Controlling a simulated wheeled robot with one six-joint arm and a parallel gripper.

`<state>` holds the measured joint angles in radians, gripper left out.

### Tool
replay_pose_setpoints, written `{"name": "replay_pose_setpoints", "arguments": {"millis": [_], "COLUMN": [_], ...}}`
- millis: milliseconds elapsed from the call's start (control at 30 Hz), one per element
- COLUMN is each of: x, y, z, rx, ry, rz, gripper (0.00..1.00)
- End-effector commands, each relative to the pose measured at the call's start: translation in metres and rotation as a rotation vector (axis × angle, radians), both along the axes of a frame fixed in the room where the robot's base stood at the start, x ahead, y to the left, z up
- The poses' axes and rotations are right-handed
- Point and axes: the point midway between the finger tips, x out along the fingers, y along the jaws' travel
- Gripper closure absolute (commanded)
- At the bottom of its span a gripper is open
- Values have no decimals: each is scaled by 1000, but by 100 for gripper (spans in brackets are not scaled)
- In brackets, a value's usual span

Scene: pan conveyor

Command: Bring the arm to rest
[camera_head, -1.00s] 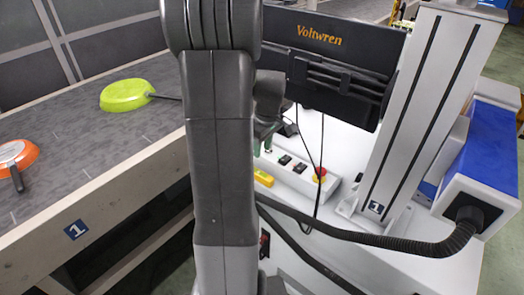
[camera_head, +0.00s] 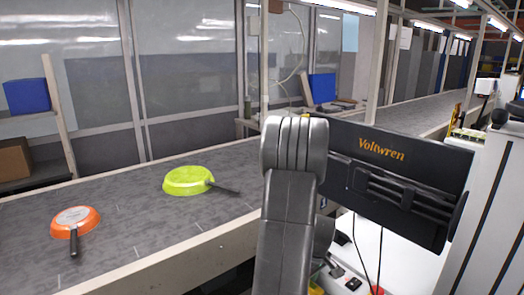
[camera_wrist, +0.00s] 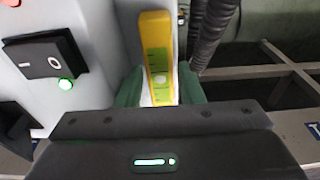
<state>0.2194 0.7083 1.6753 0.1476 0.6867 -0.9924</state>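My arm (camera_head: 288,225) stands upright in the right half of the head view, folded in front of the black Voltwren panel. My gripper (camera_wrist: 160,92) shows at the lower middle of the wrist view, with two green fingers apart. A yellow level-like piece with green windows (camera_wrist: 156,45) shows between and beyond the fingers; I see no grip on it. In the head view the gripper is mostly hidden behind the arm.
A grey conveyor (camera_head: 130,235) runs along the left. A black switch (camera_wrist: 46,58) and a black corrugated hose (camera_wrist: 212,30) are near the gripper.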

Motion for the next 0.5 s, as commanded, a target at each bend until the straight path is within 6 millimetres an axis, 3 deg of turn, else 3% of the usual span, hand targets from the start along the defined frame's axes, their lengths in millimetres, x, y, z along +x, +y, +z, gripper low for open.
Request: {"name": "replay_pose_setpoints", "arguments": {"millis": [67, 100, 200, 500], "x": [0, 1, 1, 1], "y": [1, 0, 0, 0], "z": [-15, 0, 13, 30], "rx": [0, -1, -1, 0], "ry": [1, -3, -4, 0], "rz": [0, 1, 1, 0], "gripper": [66, 66, 66, 66]}}
